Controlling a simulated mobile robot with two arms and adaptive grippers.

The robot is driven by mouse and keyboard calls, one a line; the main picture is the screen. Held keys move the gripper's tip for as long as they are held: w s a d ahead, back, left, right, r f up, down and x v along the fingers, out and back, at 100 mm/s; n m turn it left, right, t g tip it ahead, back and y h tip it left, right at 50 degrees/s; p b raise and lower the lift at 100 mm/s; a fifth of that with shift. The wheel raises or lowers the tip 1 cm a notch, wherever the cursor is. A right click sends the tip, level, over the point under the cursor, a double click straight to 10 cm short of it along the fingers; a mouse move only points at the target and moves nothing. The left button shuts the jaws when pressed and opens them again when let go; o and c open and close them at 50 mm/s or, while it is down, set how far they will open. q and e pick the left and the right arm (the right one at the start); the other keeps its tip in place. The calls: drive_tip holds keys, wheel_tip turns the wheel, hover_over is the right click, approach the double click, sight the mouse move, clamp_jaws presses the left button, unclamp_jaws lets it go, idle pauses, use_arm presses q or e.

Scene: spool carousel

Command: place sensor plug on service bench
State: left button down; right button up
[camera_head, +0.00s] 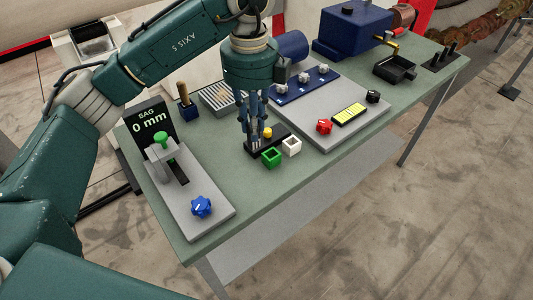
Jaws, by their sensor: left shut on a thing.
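The service bench (251,190) is a long green-topped table across the middle of the view. My left gripper (256,145) points straight down over its middle, with blue-grey fingers shut. What it holds is mostly hidden by the fingers, so I cannot make out the sensor plug's shape. The fingertips are low, at a small black block (277,135) with a yellow round piece (268,132) just right of them. I cannot tell whether the held thing touches the bench. My right gripper is not in view.
A grey fixture with a blue knob (201,207) is at left, a grey panel with a red knob (324,127) at right. The bench's front strip is clear.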

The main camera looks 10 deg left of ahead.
sight(253, 148)
use_arm(q)
drive_tip(key=f, duration=0.5)
drive_tip(key=shift+s+a+f, duration=0.1)
drive_tip(key=shift+s, duration=0.15)
wheel_tip(253, 148, down, 11)
drive_tip(key=p, duration=0.3)
drive_tip(key=shift+w+a+f, duration=0.1)
drive_tip(key=shift+f, duration=0.15)
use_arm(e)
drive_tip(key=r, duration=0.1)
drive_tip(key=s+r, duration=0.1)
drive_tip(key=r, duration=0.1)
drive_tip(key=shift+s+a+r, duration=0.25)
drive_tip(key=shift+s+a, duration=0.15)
use_arm(q)
drive_tip(key=shift+f, duration=0.1)
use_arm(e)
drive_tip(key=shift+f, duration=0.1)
use_arm(q)
drive_tip(key=c, duration=2)
unclamp_jaws()
drive_tip(key=shift+f, duration=0.1)
drive_tip(key=o, duration=0.4)
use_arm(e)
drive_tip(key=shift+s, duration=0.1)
